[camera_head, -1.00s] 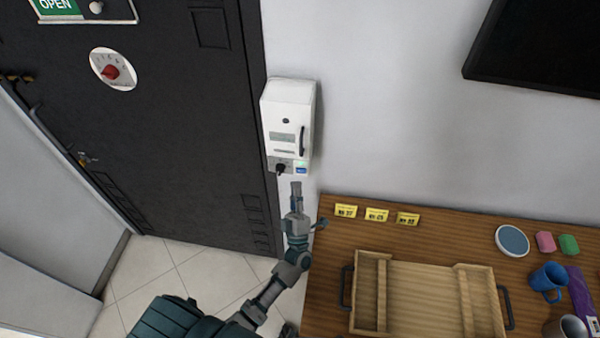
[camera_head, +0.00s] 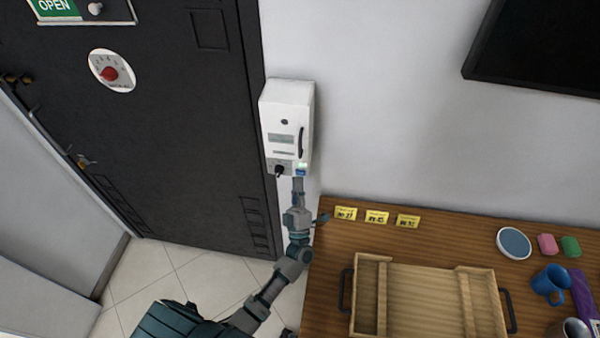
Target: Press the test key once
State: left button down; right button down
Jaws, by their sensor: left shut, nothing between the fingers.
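A white box (camera_head: 287,115) is mounted on the wall just right of the dark door. At its lower edge are a black knob or key (camera_head: 279,170) and, to the right, a small blue key (camera_head: 300,172) under a green light. My left gripper (camera_head: 298,184) is shut and empty, pointing up at the blue key from just below. Its tip covers the key's lower part. I cannot tell whether it touches. My right gripper is not in view.
A wooden table (camera_head: 330,275) stands to the right with several things, including yellow tags (camera_head: 377,217), a wooden tray (camera_head: 425,265) and a blue mug (camera_head: 549,280).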

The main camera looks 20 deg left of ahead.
pick_arm(q)
jog(key=shift+d, duration=0.1)
jog(key=shift+w, duration=0.1)
dwell(0.6)
jog(key=shift+w+a, duration=0.2)
jog(key=shift+w, duration=0.05)
jog(key=shift+w, duration=0.35)
dwell(0.8)
jog(key=shift+s+r, duration=0.1)
jog(key=shift+s+d, duration=0.15)
jog(key=shift+s, duration=0.55)
